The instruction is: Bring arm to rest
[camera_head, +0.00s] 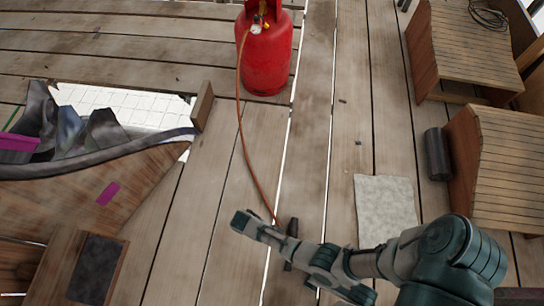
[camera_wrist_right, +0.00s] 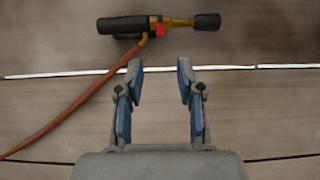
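My right arm (camera_head: 440,255) comes in from the lower right in the head view, bent at several joints over the plank floor. Its far end, my right gripper (camera_head: 243,222), is over the floor just left of the torch. In the right wrist view the right gripper (camera_wrist_right: 160,72) is open, its two blue-padded fingers apart with nothing between them. A torch (camera_wrist_right: 125,26) with a black handle and brass neck lies on the planks beyond the fingertips, apart from them. It is partly hidden by the arm in the head view (camera_head: 291,230). My left gripper is out of view.
A red gas cylinder (camera_head: 265,50) stands at the top, its orange hose (camera_head: 241,120) running down to the torch. Wooden steps or boxes (camera_head: 505,160) and a dark roll (camera_head: 437,154) are at right. A grey sheet (camera_head: 384,205) lies near the arm. An opening (camera_head: 140,104) lies at left.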

